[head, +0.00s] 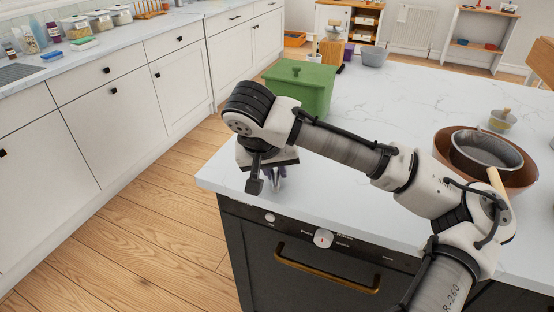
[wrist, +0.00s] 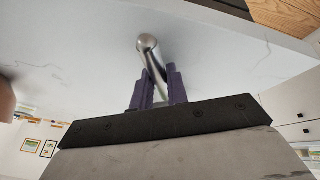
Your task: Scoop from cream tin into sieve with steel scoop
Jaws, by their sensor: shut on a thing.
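My gripper (wrist: 158,85) has purple fingers shut on a shiny steel piece with a rounded end, apparently the steel scoop (wrist: 148,45). In the head view my gripper (head: 274,178) is low over the near left corner of the white counter; the scoop is mostly hidden there. A grey sieve (head: 485,150) with a pale wooden handle sits in a wide brown bowl (head: 443,146) at the right, partly behind my arm. I cannot pick out a cream tin for certain; a small cream-coloured pot (head: 502,121) with a wooden piece stands behind the bowl.
A green lidded box (head: 302,88) stands on the counter behind my gripper. A grey basin (head: 375,56) and small items are at the far end. The middle of the white counter (head: 400,95) is clear. An oven front (head: 290,265) is below the near edge.

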